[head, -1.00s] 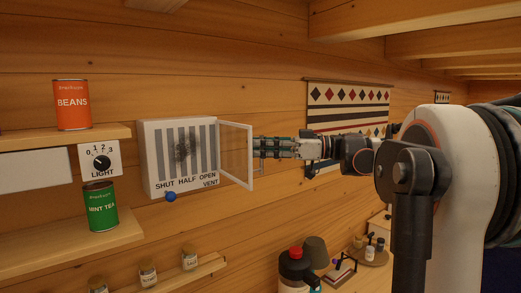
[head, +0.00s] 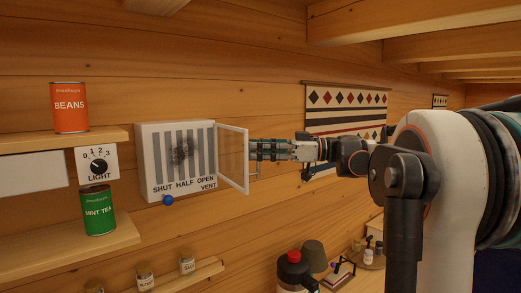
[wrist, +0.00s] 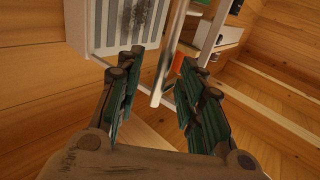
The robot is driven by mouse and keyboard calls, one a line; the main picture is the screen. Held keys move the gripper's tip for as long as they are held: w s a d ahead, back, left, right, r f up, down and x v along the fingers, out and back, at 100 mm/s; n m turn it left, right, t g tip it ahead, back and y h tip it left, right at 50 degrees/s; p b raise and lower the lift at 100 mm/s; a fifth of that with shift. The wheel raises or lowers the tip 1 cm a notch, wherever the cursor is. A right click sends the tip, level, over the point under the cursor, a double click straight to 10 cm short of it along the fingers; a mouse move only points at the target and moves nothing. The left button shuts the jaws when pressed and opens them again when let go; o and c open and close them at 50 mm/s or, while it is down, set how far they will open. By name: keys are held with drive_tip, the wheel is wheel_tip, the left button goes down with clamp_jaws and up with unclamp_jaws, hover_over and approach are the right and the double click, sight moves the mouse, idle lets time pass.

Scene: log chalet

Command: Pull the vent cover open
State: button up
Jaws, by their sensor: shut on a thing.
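The vent (head: 145,160) is a white wall box with grey slats, a dark smudge and the words SHUT, HALF, OPEN. A blue knob (head: 168,200) sits under SHUT. Its cover (head: 247,165), a clear panel in a pale frame, stands swung out from the box's right side, leaving the slats uncovered. My gripper (head: 254,150) reaches in from the right and is shut on the cover at its outer edge. In the wrist view the cover's pale frame (wrist: 169,60) runs between my green-padded fingers (wrist: 160,82); the exact contact is hard to see.
Left of the vent are a light dial (head: 98,166), an orange beans tin (head: 70,107) and a green mint tea tin (head: 98,212) on shelves. Small jars (head: 187,262) stand on a lower shelf. A patterned hanging (head: 345,112) is on the wall behind my arm.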

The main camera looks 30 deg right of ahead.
drive_tip(key=shift+f, duration=0.1)
drive_tip(key=v, duration=1.2)
